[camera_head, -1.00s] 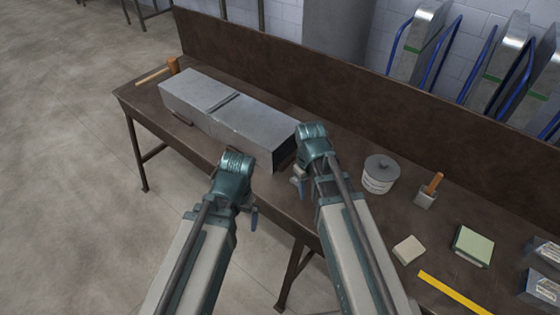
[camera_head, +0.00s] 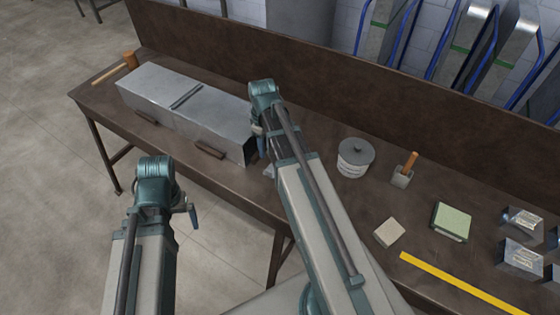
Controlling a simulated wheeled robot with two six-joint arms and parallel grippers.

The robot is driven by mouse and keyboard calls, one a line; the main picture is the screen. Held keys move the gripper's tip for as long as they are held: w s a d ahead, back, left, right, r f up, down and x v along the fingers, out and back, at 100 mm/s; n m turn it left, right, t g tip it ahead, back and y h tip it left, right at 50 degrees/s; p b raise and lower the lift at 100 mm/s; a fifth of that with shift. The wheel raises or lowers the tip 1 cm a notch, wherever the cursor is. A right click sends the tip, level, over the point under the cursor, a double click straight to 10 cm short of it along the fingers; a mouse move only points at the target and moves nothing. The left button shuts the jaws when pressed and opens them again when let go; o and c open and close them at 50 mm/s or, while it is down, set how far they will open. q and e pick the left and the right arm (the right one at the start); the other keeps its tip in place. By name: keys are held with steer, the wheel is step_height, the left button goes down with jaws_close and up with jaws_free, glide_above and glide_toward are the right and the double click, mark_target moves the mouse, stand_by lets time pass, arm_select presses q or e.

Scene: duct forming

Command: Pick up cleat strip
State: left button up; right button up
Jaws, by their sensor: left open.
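A narrow grey metal strip (camera_head: 186,96) lies across the top of the long sheet-metal duct (camera_head: 219,108), along its middle; it looks like the cleat strip. My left gripper (camera_head: 190,211) is in front of the table's near edge, apart from the duct and the strip. It is open; its fingers are mostly hidden behind its own wrist. My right gripper (camera_head: 262,150) is beside the duct's right end, with its jaws mostly hidden by its arm. I cannot tell whether they are open.
The duct lies on a brown workbench (camera_head: 325,194) with a raised back panel. A mallet (camera_head: 118,66) lies at the far left.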

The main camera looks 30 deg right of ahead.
step_height(320, 180, down, 7)
steer(key=b, duration=0.6)
step_height(320, 180, down, 5)
steer(key=b, duration=0.5)
steer(key=shift+a+f, duration=0.1)
steer(key=shift+f, duration=0.05)
jaws_close()
stand_by(0.9)
